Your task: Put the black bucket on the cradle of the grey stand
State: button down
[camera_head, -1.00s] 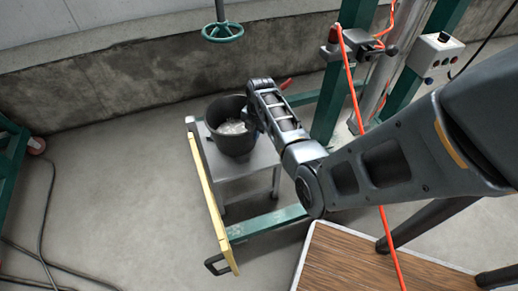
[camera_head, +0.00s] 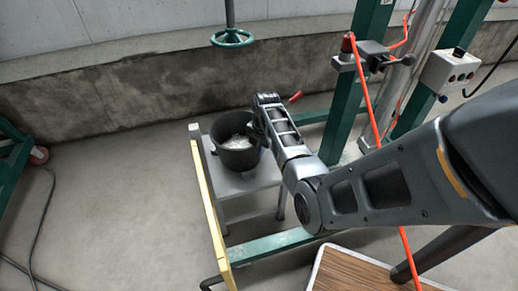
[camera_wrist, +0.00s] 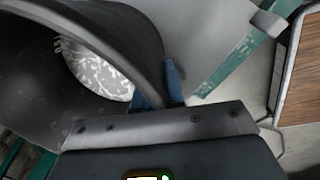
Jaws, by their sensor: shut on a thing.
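The black bucket (camera_head: 222,156) is upright over the top of the grey stand (camera_head: 262,180) in the head view, with pale, whitish material inside. I cannot tell whether its base touches the stand. No separate cradle shape can be made out under it. My gripper (camera_head: 256,143) reaches in from the right and is shut on the bucket's right rim. In the wrist view the bucket (camera_wrist: 140,35) fills the upper left, its wall between the blue fingertips of my gripper (camera_wrist: 158,88). The bucket hides part of the stand's top.
A yellow bar (camera_head: 209,215) and a green base beam (camera_head: 270,245) flank the stand. A green post (camera_head: 362,80) with an orange hose stands right. A wood-topped platform (camera_head: 350,272) is at bottom right. A green handwheel (camera_head: 231,38) hangs behind. The floor at left is mostly clear.

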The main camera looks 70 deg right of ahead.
jog(key=shift+w+d+r, duration=0.1)
jog(key=c, duration=1.7)
grip_release()
jog(key=o, duration=0.5)
jog(key=shift+c, duration=0.2)
notch_tip(320, 180, up, 12)
jog(key=s+p, duration=0.1)
jog(key=p, duration=0.3)
jog(key=shift+s+a, duration=0.25)
jog(key=shift+s, duration=0.1)
